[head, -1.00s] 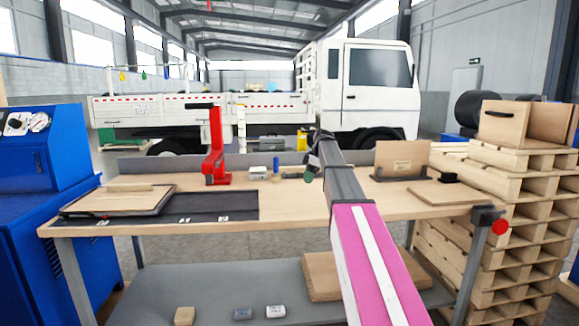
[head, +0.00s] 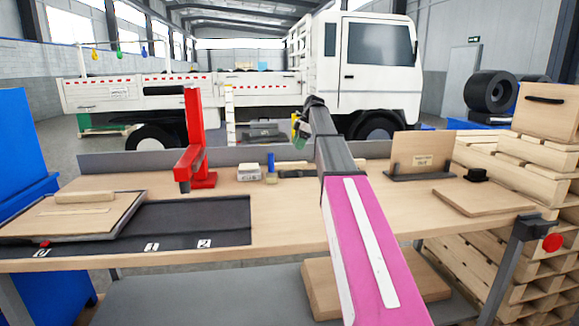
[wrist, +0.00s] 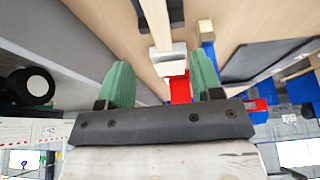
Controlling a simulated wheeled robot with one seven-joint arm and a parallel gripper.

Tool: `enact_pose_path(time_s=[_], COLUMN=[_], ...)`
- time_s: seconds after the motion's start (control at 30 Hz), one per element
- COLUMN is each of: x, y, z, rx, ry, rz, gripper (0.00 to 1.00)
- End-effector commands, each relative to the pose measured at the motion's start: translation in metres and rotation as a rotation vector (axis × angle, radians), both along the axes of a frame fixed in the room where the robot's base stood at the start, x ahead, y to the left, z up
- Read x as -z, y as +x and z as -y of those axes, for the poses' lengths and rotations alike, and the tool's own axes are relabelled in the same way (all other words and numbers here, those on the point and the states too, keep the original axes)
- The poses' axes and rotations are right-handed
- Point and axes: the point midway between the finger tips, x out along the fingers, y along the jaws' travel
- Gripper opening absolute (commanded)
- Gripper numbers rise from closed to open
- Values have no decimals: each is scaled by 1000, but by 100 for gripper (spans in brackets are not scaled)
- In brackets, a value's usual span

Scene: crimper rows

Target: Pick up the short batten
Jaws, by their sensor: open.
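A short light-wood batten (head: 83,197) lies on a wooden board in the dark tray at the table's left end. In the wrist view, a pale wooden strip (wrist: 157,22) lies on or beside a dark item on the table, ahead of the fingers. I cannot tell which piece the task names. My gripper (head: 299,130) is above the table's back edge, with my arm hiding part of the bench behind it. In the wrist view its green fingers (wrist: 160,85) are apart, with nothing held between them.
A red press (head: 195,150), a grey-white block (head: 248,172) and a blue cylinder (head: 271,165) stand left of my arm. A wooden panel (head: 418,155) stands at the right, near a flat board (head: 484,199). Pallets (head: 520,190) flank the table's right end.

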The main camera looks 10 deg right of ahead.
Motion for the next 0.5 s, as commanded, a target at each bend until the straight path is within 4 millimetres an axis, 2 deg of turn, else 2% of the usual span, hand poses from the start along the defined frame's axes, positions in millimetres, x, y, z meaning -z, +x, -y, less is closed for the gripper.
enact_pose_path(time_s=[0.2, 0.5], x=[31, 52], y=[-1, 1], z=[-12, -20], rx=[1, 0], ry=[0, 0], rz=[-1, -2], gripper=[60, 60])
